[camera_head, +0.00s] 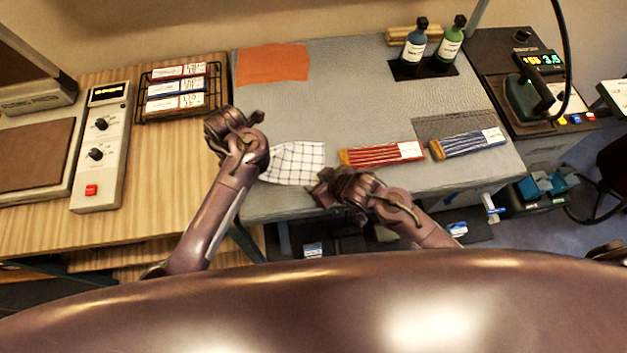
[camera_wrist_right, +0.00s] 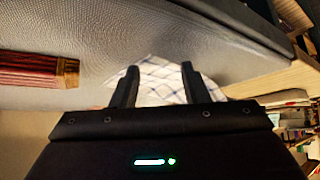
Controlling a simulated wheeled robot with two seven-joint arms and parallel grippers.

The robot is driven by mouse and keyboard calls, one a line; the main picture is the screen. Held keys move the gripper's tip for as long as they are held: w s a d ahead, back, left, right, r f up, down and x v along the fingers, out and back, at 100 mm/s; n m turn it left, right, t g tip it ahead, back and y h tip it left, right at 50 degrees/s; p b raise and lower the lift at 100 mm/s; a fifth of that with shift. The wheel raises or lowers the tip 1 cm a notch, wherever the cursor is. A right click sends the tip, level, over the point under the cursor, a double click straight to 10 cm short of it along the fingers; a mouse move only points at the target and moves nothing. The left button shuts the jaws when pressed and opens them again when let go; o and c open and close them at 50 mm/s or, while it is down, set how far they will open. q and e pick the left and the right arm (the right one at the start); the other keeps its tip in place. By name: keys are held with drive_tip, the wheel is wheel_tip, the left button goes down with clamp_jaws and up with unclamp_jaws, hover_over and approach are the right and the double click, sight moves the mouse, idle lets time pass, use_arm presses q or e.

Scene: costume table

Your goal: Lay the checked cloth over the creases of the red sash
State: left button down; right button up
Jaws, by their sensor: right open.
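The white checked cloth (camera_head: 296,163) lies flat on the grey table's near left part, partly hidden by my left arm. The red sash (camera_head: 382,153), creased lengthwise with a gold end and a white label, lies to its right, apart from it. My right gripper (camera_head: 330,187) is at the table's near edge, by the cloth's lower right corner. In the right wrist view its fingers (camera_wrist_right: 158,82) are apart, with the cloth (camera_wrist_right: 160,78) showing between and beyond them; the sash (camera_wrist_right: 35,70) is at left. My left gripper (camera_head: 228,125) is over the table's left edge; its fingers are unclear.
A similar blue sash (camera_head: 468,143) lies right of the red one. An orange cloth (camera_head: 272,64) lies at the back left. Two bottles (camera_head: 414,47) stand on a black mat, and an iron (camera_head: 530,98) stands at right. The grey table's middle (camera_head: 350,100) is clear.

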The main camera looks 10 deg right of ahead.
drive_tip(key=shift+f, duration=0.15)
drive_tip(key=shift+c, duration=0.2)
drive_tip(key=shift+s+f, duration=0.1)
clamp_jaws()
drive_tip(key=shift+r, duration=2.6)
